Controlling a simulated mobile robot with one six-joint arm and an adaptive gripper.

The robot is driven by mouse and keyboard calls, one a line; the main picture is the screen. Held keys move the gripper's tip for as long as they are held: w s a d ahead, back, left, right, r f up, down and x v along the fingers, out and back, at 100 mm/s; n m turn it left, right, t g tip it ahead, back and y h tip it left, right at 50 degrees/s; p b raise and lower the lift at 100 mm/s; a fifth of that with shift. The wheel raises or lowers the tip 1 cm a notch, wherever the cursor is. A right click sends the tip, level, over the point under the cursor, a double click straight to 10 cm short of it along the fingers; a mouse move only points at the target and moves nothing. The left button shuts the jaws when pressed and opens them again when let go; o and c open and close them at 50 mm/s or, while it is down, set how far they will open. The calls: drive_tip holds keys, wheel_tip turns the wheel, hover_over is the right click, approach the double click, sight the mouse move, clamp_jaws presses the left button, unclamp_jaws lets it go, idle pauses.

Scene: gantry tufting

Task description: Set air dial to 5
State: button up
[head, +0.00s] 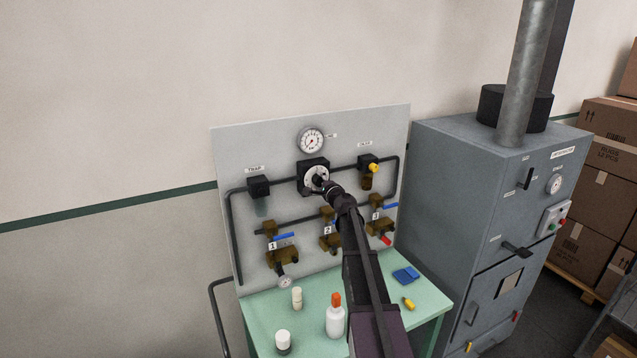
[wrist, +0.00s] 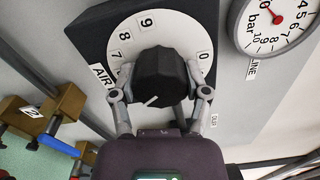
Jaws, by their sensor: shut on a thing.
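The air dial (head: 314,174) is a white round scale on a black block, upper middle of the grey panel. In the wrist view the scale (wrist: 188,30) shows 7, 8 and 0 and a top digit that could be 9 or 6; its lower part is hidden. Its black knob (wrist: 160,68) has a white pointer line (wrist: 151,101) slanting toward the lower left. The digit it points at is hidden. My gripper (wrist: 160,92) is shut on the knob, one finger on each side; my gripper (head: 325,186) covers part of the dial in the head view.
A line gauge (head: 311,140) sits above the dial; its red needle shows in the wrist view (wrist: 277,18). Pipes, a yellow-knobbed valve (head: 373,167) and blue-handled valves surround it. A green table (head: 262,307) below holds bottles. A grey cabinet (head: 470,190) stands right.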

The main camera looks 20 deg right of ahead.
drive_tip(key=shift+w+m, duration=0.15)
drive_tip(key=shift+m, duration=0.25)
drive_tip(key=o, duration=1.1)
drive_tip(key=shift+o, duration=0.2)
drive_tip(key=shift+s, duration=0.2)
drive_tip(key=s, duration=1.1)
drive_tip(key=shift+s+d, duration=0.2)
drive_tip(key=shift+s, duration=0.2)
